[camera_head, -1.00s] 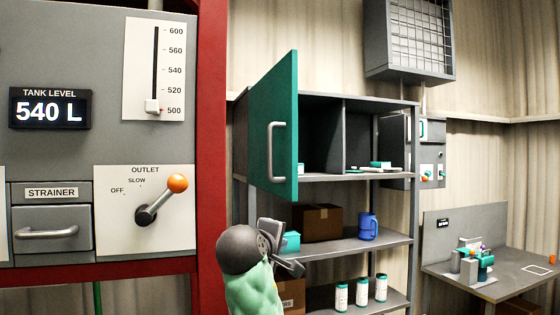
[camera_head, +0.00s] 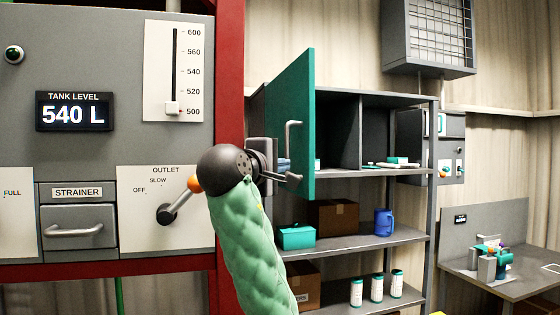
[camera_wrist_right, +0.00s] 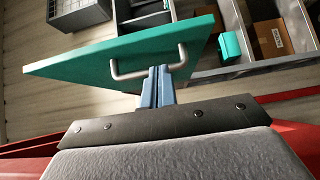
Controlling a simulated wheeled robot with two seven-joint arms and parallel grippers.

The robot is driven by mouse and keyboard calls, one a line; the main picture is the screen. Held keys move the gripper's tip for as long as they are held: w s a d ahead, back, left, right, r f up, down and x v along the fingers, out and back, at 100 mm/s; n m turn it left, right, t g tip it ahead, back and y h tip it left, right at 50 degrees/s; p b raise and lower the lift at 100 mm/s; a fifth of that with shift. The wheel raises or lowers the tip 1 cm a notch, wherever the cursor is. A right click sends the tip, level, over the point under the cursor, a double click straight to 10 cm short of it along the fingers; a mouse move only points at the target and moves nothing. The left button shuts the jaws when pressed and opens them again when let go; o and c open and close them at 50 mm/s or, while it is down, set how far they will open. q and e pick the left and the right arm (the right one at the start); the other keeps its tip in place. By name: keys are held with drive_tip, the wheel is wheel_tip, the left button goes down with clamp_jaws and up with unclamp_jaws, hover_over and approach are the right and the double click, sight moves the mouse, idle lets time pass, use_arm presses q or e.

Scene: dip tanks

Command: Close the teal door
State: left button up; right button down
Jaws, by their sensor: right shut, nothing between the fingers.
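The teal door (camera_head: 296,130) stands open on the upper left compartment of the grey shelf unit, swung out toward me. My right gripper (camera_head: 290,168) is shut and empty, close to the door's lower part. In the right wrist view its blue-grey fingers (camera_wrist_right: 158,86) lie over the handle (camera_wrist_right: 132,75) in the picture, below the teal door (camera_wrist_right: 115,55). I cannot tell whether they touch. My left gripper is not in view.
The tank panel (camera_head: 70,150), with its orange-knobbed outlet lever (camera_head: 170,212) and red frame (camera_head: 229,100), stands left of the shelf unit. A teal box (camera_head: 297,237), a cardboard box (camera_head: 333,216) and a blue mug (camera_head: 383,222) sit on the shelf below the door.

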sight(304, 162)
drive_tip(key=p+x, duration=0.4)
drive_tip(key=x, duration=0.2)
drive_tip(key=shift+w+d+r, duration=0.1)
drive_tip(key=shift+w+d, duration=0.1)
drive_tip(key=shift+w, duration=0.1)
drive_tip(key=shift+w+d, duration=0.2)
drive_tip(key=shift+w, duration=0.2)
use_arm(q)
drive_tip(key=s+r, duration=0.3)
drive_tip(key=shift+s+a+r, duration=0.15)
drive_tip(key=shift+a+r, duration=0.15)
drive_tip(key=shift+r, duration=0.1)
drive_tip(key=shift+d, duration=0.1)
use_arm(e)
drive_tip(key=shift+d, duration=0.15)
